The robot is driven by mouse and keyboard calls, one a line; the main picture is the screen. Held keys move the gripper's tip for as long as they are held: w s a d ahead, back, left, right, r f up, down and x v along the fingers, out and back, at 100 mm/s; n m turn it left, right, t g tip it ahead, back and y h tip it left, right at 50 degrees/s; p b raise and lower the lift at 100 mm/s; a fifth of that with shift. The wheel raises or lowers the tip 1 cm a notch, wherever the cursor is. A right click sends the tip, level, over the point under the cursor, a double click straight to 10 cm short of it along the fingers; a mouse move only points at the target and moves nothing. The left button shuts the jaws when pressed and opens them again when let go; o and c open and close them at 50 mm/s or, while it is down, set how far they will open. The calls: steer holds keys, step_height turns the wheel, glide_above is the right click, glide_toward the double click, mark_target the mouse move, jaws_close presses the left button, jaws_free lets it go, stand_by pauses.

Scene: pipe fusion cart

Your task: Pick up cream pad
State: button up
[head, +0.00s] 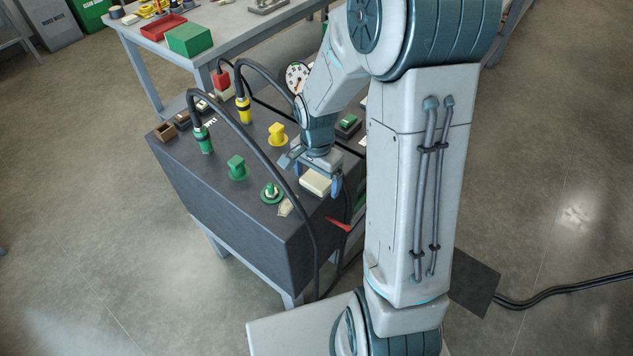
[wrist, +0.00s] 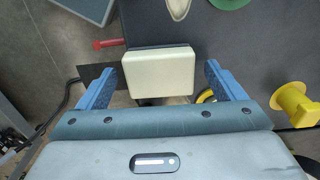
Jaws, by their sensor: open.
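The cream pad (wrist: 160,72) is a pale rounded block in the wrist view, between and a little beyond the two blue fingers of my gripper (wrist: 160,85). Gaps show on both sides of it. In the head view the cream pad (head: 315,182) lies at the right front part of the dark cart top (head: 262,222). My gripper (head: 312,170) is open there, right at the pad, with one finger beside its right end. I cannot tell whether any finger touches it.
A green round fitting (head: 271,192), a green socket (head: 237,167) and a yellow socket (head: 278,134) stand left of the pad. Black cables with green (head: 203,138) and yellow (head: 243,108) plugs arch over the cart. A red lever (head: 340,224) sticks out near its right edge.

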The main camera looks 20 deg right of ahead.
mark_target(319, 179)
steer(key=shift+f, duration=0.4)
steer(key=c, duration=1.1)
steer(key=shift+c, duration=0.2)
steer(key=shift+r, duration=0.5)
steer(key=r, duration=0.3)
steer(key=shift+d+r, duration=0.3)
steer(key=s+d+r, duration=0.2)
steer(key=d+r, duration=0.4)
steer(key=d, duration=0.4)
steer(key=shift+s+d+r, duration=0.25)
steer(key=shift+s+d, duration=0.05)
steer(key=shift+d, duration=0.1)
